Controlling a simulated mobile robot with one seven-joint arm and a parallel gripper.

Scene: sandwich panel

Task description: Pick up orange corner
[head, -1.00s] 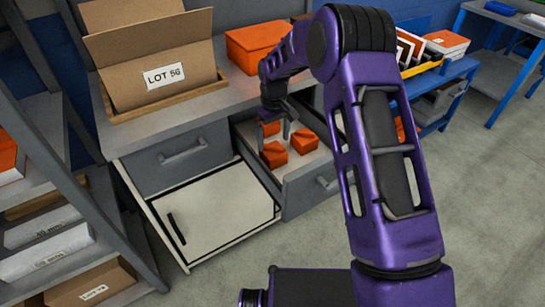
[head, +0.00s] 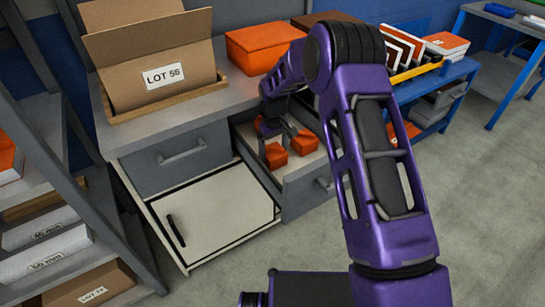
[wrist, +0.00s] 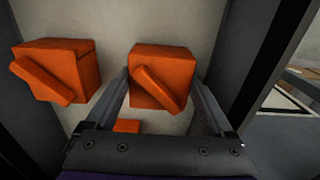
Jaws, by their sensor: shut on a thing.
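Orange corners, blocky pieces with a slanted bar, lie in the open drawer (head: 310,168). My gripper (wrist: 161,84) points down into the drawer and is shut on one orange corner (wrist: 165,72), with a finger on each side. In the head view the held orange corner (head: 275,156) is at the drawer's left front and seems still at the drawer floor. A second orange corner (head: 305,143) lies to its right and shows at left in the wrist view (wrist: 52,70). A small part of another orange piece (wrist: 127,126) shows between the fingers, mostly hidden by my gripper.
The drawer walls stand close around my gripper. A closed grey drawer (head: 180,157) is at left. A blue cart (head: 445,95) stands at right.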

